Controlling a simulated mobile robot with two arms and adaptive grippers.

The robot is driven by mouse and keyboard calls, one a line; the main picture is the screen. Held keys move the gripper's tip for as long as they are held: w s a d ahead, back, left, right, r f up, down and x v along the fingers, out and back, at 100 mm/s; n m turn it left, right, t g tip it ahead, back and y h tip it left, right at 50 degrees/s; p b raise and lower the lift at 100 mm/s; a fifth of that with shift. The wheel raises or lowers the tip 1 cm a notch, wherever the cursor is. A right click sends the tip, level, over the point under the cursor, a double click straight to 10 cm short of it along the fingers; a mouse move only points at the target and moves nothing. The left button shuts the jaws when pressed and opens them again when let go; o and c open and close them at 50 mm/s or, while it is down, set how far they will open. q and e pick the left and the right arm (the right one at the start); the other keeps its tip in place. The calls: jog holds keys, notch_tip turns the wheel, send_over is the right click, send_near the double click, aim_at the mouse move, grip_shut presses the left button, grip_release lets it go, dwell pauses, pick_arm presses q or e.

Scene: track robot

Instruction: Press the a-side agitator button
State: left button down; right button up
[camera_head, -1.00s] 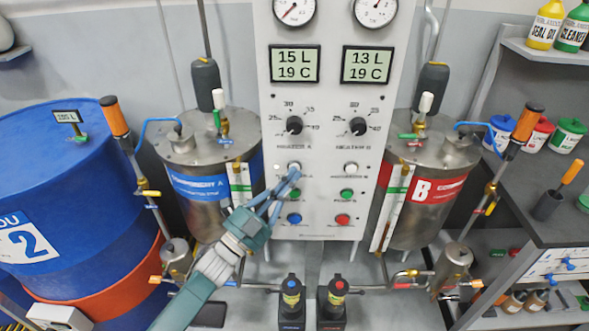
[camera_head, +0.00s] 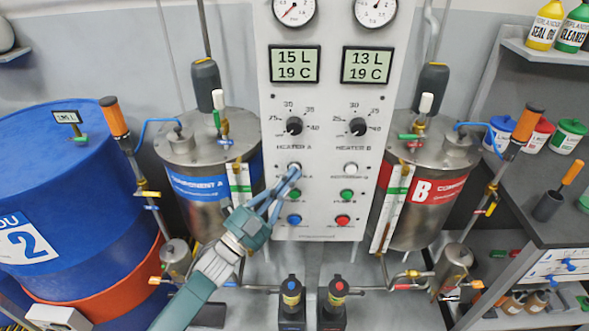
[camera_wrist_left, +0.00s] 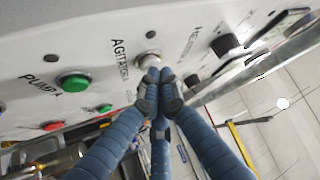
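The a-side agitator button (camera_head: 294,167) is a white round button on the left side of the panel, below the heater A knob. In the left wrist view the button (camera_wrist_left: 149,59) sits beside the "AGITATOR" label. My left gripper (camera_head: 296,172) reaches up from the lower left with its blue fingers drawn together and empty. In the left wrist view its fingertips (camera_wrist_left: 160,77) meet just below the button and overlap its lower edge. I cannot tell whether they touch it. My right gripper is not in view.
The green pump A button (camera_head: 294,195) and a blue button (camera_head: 294,219) lie close below. The b-side agitator button (camera_head: 351,168) is to the right. The component A tank (camera_head: 200,215) stands left of the panel, and the B tank (camera_head: 425,215) stands right.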

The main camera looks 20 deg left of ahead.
pick_arm(q)
jog(key=shift+s+d, duration=0.1)
jog(key=shift+s, duration=0.1)
jog(key=s, duration=0.2)
jog(key=s+d+p, duration=0.1)
jog(key=s+p, duration=0.1)
jog(key=s, duration=0.1)
jog(key=shift+s+d, duration=0.3)
jog(key=shift+s, duration=0.05)
dwell(0.4)
